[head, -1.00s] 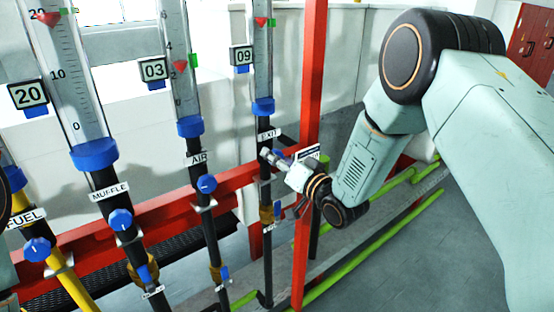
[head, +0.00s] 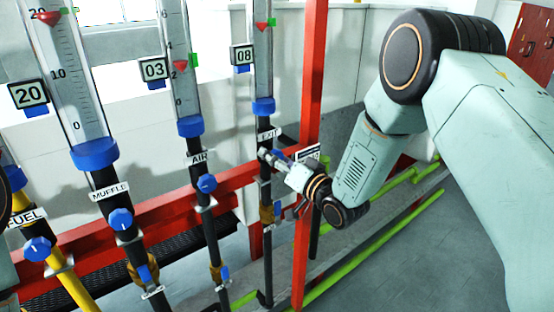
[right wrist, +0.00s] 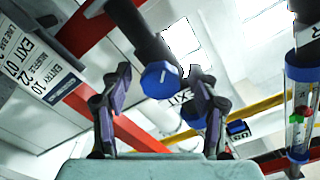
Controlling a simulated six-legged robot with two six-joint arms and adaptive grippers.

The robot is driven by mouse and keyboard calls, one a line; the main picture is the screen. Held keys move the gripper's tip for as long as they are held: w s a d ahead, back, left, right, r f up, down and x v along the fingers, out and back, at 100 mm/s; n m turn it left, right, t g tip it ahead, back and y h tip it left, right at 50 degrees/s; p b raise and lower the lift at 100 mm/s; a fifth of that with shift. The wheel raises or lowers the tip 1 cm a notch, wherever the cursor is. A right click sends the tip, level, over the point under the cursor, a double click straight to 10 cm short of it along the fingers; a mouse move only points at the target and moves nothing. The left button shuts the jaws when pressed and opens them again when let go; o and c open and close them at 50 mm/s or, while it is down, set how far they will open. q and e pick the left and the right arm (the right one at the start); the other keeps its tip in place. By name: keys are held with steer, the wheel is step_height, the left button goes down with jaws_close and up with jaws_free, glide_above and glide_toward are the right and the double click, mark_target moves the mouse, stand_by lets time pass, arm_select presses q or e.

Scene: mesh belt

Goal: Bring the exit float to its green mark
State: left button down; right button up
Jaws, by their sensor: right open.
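The exit tube (head: 263,65) stands upright at the right of the row in the head view. Its red float (head: 262,27) sits slightly below the green mark (head: 272,22). The display beside it (head: 242,56) reads 08. My right gripper (head: 272,155) is at the pipe just below the EXIT label (head: 267,135). In the right wrist view, its open fingers (right wrist: 160,78) stand on either side of a blue knob (right wrist: 160,80), with gaps visible at both sides. In the head view the gripper mostly hides this knob.
A red post (head: 308,90) rises close to the right gripper. The air tube (head: 182,70), muffle tube (head: 78,80) and yellow fuel pipe (head: 70,285) stand to the left with their own blue knobs. A red rail (head: 150,205) runs behind the pipes.

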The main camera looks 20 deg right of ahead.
steer(key=shift+s+d, duration=0.1)
steer(key=v, duration=1.1)
steer(key=shift+s, duration=0.4)
steer(key=shift+d+r, duration=0.1)
steer(key=s+f+n+g+h+b, duration=0.15)
steer(key=s+f+g+b, duration=0.35)
steer(key=f, duration=0.7)
steer(key=s+f+m+g+h+b, duration=0.1)
steer(key=s+f+g+h, duration=0.25)
steer(key=s+f, duration=0.6)
steer(key=s+f+n+g+h+b, duration=0.1)
steer(key=s+f+n+g+b, duration=0.1)
steer(key=s+f+g+b, duration=0.6)
steer(key=s+f+b, duration=0.5)
steer(key=s+f, duration=0.8)
steer(key=f, duration=0.4)
steer(key=shift+s+f, duration=0.15)
steer(key=shift+s, duration=0.1)
